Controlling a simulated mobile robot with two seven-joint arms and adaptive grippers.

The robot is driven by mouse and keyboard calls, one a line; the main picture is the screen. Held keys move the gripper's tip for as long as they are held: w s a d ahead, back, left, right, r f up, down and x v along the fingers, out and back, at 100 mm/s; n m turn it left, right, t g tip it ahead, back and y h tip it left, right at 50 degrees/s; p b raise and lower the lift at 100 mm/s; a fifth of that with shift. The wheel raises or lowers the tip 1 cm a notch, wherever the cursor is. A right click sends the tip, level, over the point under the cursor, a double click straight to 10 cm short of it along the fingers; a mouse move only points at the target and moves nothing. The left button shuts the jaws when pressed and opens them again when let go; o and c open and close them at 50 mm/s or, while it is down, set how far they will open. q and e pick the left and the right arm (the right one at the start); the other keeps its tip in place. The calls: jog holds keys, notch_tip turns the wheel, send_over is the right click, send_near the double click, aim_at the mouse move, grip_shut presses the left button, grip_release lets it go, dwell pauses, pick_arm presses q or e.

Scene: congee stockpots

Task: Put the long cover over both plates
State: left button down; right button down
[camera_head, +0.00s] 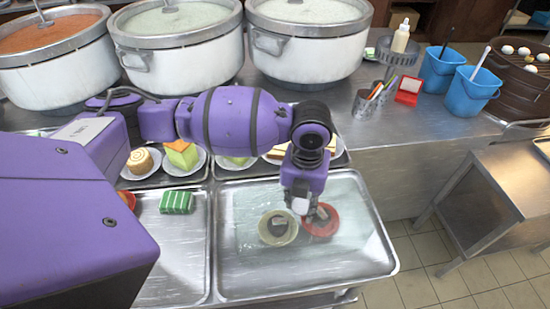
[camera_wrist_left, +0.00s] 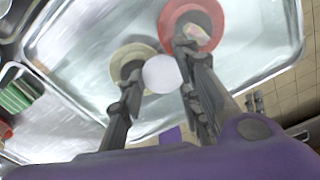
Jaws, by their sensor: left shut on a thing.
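My left gripper (camera_head: 302,208) is over the right-hand metal tray, pointing down, with its fingers closed around a pale round knob (camera_wrist_left: 161,74). The knob appears to belong to the long clear cover (camera_head: 250,212), a faint greenish see-through sheet whose edges are hard to make out. A beige plate (camera_head: 265,232) and a red plate (camera_head: 331,229) are side by side below the gripper. Each holds a small item, partly hidden by the fingers. In the left wrist view the beige plate (camera_wrist_left: 119,60) and the red plate (camera_wrist_left: 180,12) lie beyond the fingertips. I cannot tell whether the cover touches the tray.
Metal trays with cakes, including a green striped block (camera_head: 177,202), lie left and behind. Large stockpots (camera_head: 310,50) line the back.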

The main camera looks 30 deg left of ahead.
pick_arm(q)
jog(key=shift+w+r, duration=0.1)
jog(key=c, duration=1.2)
grip_release()
pick_arm(e)
jog(key=shift+s+f, duration=0.1)
jog(key=shift+s, duration=0.1)
jog(key=shift+s+d, duration=0.1)
pick_arm(q)
jog(key=shift+r, duration=0.1)
